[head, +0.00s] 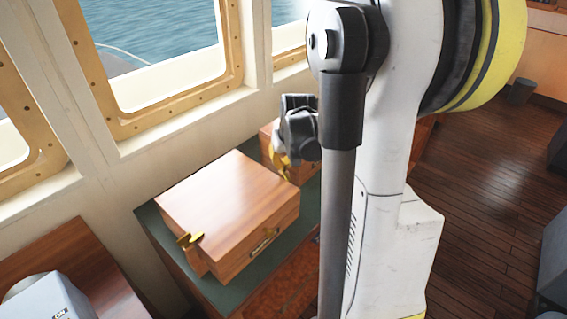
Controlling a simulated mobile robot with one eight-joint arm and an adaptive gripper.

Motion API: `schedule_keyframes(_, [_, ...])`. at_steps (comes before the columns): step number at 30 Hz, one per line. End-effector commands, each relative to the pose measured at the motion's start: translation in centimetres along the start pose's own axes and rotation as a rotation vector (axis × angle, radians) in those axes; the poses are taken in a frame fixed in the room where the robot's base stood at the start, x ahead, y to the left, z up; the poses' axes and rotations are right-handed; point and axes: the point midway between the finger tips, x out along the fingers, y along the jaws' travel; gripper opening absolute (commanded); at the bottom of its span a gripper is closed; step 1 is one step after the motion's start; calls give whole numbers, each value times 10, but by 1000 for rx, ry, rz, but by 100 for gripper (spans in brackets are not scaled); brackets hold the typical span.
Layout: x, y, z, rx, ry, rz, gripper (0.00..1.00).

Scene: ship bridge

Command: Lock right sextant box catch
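A closed wooden sextant box (228,200) sits on a green-topped surface below the window. A brass catch (190,238) sticks out at its left front corner, and a small brass fitting (264,242) is on its right-facing side. Another brass piece (279,160) shows beyond the box's far right corner; I cannot tell which box it belongs to. Behind it is a second wooden piece, perhaps another box (267,133), mostly hidden by my arm and gripper. My dark gripper (292,118) is just above this brass piece, partly hidden by my arm. Its fingers and any contact are unclear.
The green top (152,218) leaves a narrow bare margin around the box. The window wall (130,165) stands close behind. A grey device on a wooden console (48,298) is at lower left. Open plank floor (490,165) lies right of my arm.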

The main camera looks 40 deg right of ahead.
Motion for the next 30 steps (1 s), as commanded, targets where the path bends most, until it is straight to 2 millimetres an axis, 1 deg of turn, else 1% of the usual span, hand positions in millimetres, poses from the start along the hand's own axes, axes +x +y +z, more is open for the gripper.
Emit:
schedule_keyframes(21, [1, -1, 0, 621, -1, 258, 0])
schedule_keyframes(30, [0, 0, 0, 836, -2, 348, 0])
